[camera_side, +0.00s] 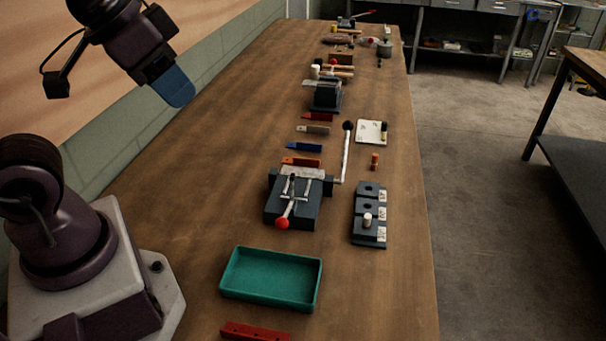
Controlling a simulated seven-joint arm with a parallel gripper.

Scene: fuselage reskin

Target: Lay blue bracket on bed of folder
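The blue bracket (304,147) is a short flat strip lying on the wooden table, behind the folder and apart from it. The folder (291,204) is a dark block with a pale metal bed (302,173) at its back edge. It has a clamp handle with a red knob at the front and a long upright lever with a black knob on its right. My gripper (174,87) is raised at the upper left, far from the bracket. Its end shows as a blue tip, and the gap between the fingers cannot be made out.
An orange strip (300,161) lies between folder and blue bracket. Tan (313,129) and red (318,116) strips lie farther back. A dark holed block (369,214) stands right of the folder, a green tray (271,278) in front. A white card (371,132) lies at right.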

